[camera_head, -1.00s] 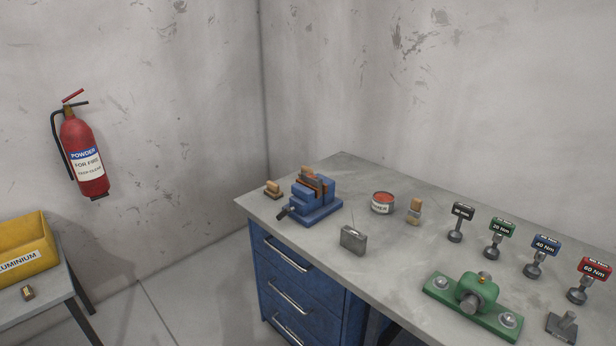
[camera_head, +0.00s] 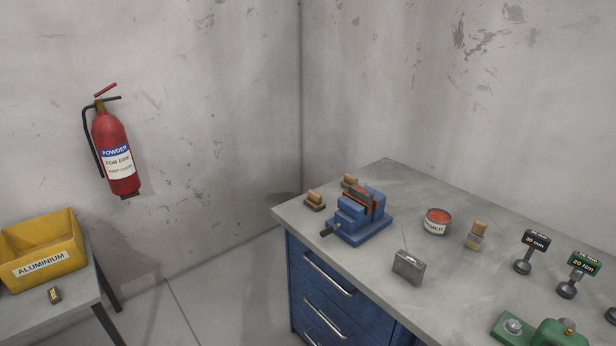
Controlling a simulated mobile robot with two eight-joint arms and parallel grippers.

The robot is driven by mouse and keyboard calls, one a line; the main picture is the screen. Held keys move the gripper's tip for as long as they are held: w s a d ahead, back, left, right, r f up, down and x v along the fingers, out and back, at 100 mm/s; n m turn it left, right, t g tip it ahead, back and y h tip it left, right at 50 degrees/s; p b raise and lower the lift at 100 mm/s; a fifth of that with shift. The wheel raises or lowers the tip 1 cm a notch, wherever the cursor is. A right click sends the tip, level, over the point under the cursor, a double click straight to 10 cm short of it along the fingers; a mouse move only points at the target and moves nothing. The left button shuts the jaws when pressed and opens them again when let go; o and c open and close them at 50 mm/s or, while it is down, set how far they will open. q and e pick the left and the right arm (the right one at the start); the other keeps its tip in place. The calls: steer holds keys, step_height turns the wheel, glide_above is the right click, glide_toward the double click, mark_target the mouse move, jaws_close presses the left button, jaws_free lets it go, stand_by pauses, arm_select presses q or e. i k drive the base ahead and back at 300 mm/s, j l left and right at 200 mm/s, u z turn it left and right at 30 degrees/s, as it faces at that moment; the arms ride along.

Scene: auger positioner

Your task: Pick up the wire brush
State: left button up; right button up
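Two small wooden-topped pieces are at the bench's far left end. One wooden-topped piece (camera_head: 315,201) with a dark lower part lies left of the blue vise (camera_head: 364,216). The other wooden-topped piece (camera_head: 350,181) is behind the vise and partly hidden by it. A third item, a wooden-handled brush (camera_head: 476,234) with a grey lower part, stands right of the red-filled tin (camera_head: 437,221). I cannot tell for sure which of these is the wire brush. Neither of my grippers is in view.
A grey metal block (camera_head: 408,267) sits near the front edge of the workbench (camera_head: 449,285). Labelled torque tools (camera_head: 531,251) and a green fixture (camera_head: 545,334) are at right. A yellow ALUMINIUM bin (camera_head: 42,250) stands on a left table. Floor between is clear.

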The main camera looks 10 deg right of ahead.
mark_target(349, 180)
steer(key=i+j+u, duration=0.3)
steer(key=i+u, duration=0.7)
steer(key=i, duration=0.2)
steer(key=i+z, duration=0.25)
steer(key=i, duration=0.25)
steer(key=i+z, duration=0.25)
steer(key=i, duration=0.25)
steer(key=i+j+z, duration=0.25)
steer(key=i, duration=0.2)
steer(key=i+z, duration=0.3)
steer(key=z, duration=0.2)
steer(key=i+z, duration=0.25)
steer(key=z, duration=0.25)
steer(key=i+j+z, duration=0.15)
steer(key=z, duration=0.35)
steer(key=i+j+z, duration=0.1)
steer(key=z, duration=0.4)
steer(key=i+j+z, duration=0.2)
steer(key=z, duration=0.3)
steer(key=i+j+z, duration=0.2)
steer(key=z, duration=0.3)
steer(key=i+j+z, duration=0.15)
steer(key=z, duration=0.25)
steer(key=j+z, duration=0.3)
steer(key=z, duration=0.15)
steer(key=i+j+z, duration=0.1)
steer(key=j+z, duration=0.65)
steer(key=i+j+z, duration=0.1)
steer(key=z, duration=0.2)
steer(key=j+z, duration=0.35)
